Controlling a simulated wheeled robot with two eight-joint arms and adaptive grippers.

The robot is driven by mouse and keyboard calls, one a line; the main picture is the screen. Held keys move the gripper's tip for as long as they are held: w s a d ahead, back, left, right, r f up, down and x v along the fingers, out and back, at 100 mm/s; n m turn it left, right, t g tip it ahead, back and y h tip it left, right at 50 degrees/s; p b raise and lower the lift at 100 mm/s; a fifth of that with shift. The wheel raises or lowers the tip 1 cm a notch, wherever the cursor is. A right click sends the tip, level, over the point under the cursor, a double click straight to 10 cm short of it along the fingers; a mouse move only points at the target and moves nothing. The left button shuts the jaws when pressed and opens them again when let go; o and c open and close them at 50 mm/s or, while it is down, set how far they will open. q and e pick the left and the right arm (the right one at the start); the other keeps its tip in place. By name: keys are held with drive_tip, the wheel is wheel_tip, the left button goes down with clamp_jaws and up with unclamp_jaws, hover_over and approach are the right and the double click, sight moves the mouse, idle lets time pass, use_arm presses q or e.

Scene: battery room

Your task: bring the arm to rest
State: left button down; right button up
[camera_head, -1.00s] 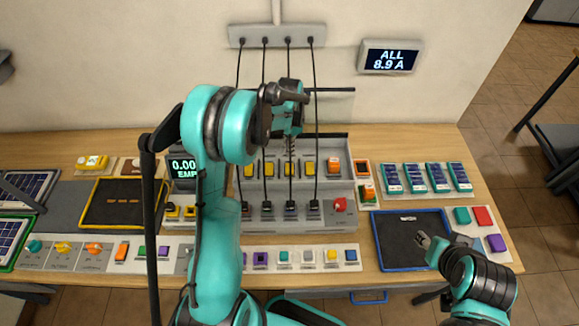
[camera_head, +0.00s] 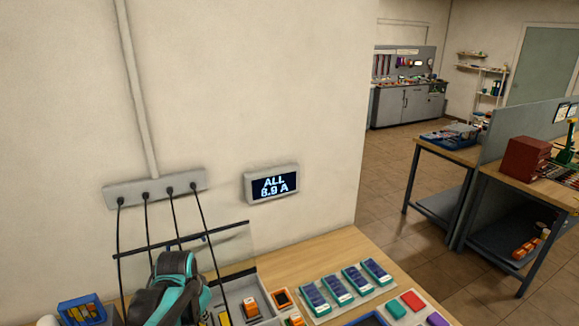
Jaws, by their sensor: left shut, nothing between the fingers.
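My left arm shows as a teal and black part at the bottom left, in front of the hanging cables. Its gripper (camera_head: 175,275) is shut and empty, above the bench in front of the charging rack; its fingertips are largely hidden by the arm. My right arm and gripper are out of view.
A grey socket strip (camera_head: 155,188) on the wall feeds several black cables to the rack. A wall display (camera_head: 271,184) reads "ALL 8.9 A". Blue-green cells (camera_head: 346,285) lie on the wooden bench. Other benches (camera_head: 450,150) stand at the right, with open floor (camera_head: 375,190) between.

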use_arm(q)
drive_tip(key=s+d+b, duration=0.1)
drive_tip(key=s, duration=0.1)
drive_tip(key=s+d+f+n+t+b, duration=0.1)
drive_tip(key=s+b, duration=0.1)
drive_tip(key=s, duration=0.1)
drive_tip(key=s+d+n+t+b, duration=0.1)
drive_tip(key=s, duration=0.2)
drive_tip(key=shift+s+d+f, duration=0.1)
drive_tip(key=shift+s+f, duration=0.15)
drive_tip(key=shift+f, duration=0.1)
drive_tip(key=s+d+f+n+t+b, duration=0.1)
drive_tip(key=s+f+n+t+b, duration=0.1)
drive_tip(key=s, duration=0.4)
wheel_tip(320, 180, down, 2)
drive_tip(key=shift+d+f+b, duration=0.1)
drive_tip(key=shift+d+b, duration=0.3)
drive_tip(key=shift+b, duration=0.5)
